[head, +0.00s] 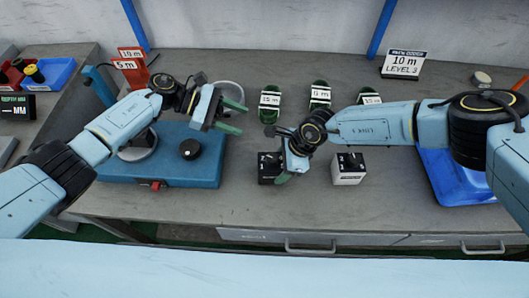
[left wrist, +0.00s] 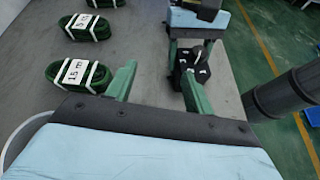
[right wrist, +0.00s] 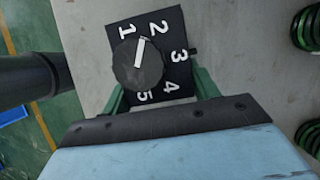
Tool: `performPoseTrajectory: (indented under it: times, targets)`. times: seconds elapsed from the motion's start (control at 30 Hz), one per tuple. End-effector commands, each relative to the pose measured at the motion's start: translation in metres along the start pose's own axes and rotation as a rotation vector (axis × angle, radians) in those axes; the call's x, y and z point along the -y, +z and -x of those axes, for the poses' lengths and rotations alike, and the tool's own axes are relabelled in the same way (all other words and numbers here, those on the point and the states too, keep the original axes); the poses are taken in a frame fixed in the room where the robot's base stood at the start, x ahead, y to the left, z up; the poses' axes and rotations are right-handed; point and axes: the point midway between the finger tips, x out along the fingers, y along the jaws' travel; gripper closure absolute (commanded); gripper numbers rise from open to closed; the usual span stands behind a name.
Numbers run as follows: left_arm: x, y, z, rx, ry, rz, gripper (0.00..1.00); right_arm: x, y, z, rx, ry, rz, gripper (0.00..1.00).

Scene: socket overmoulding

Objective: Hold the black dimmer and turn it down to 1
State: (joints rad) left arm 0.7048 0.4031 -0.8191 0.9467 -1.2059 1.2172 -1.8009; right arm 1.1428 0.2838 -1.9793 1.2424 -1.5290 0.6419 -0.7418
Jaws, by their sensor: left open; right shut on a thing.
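The black dimmer (head: 267,168) sits on the bench near its front edge, and its dial face shows in the right wrist view (right wrist: 170,72). Its round knob (right wrist: 138,66) carries a white mark pointing between 1 and 2. My right gripper (head: 284,176) is shut on the dimmer's body, with one finger on each side. My left gripper (head: 240,116) is open and empty, up and left of the dimmer, above the bench.
A white dimmer (head: 349,169) stands right of the black one. Green cable coils (head: 270,103) with length labels lie behind. A blue machine (head: 195,172) with a black knob is at left, a blue tray (head: 452,185) at right.

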Motion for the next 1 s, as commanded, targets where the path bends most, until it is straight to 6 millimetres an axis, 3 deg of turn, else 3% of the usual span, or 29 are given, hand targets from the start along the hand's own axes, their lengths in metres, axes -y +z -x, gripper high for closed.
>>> performPoseTrajectory:
  times: [0.2, 0.47, 1.0]
  targets:
    - [0.027, -0.007, 0.011, 0.049, -0.182, 0.013, 0.48, 0.000, 0.000, 0.000, 0.001, 0.000, 0.000, 0.65]
    - [0.042, -0.007, 0.012, 0.080, -0.262, 0.020, 0.48, 0.000, 0.000, 0.000, 0.001, 0.000, 0.000, 0.65]
    - [0.067, 0.001, -0.079, 0.081, -0.262, 0.021, 0.48, 0.000, 0.000, 0.000, 0.001, 0.000, 0.000, 0.65]
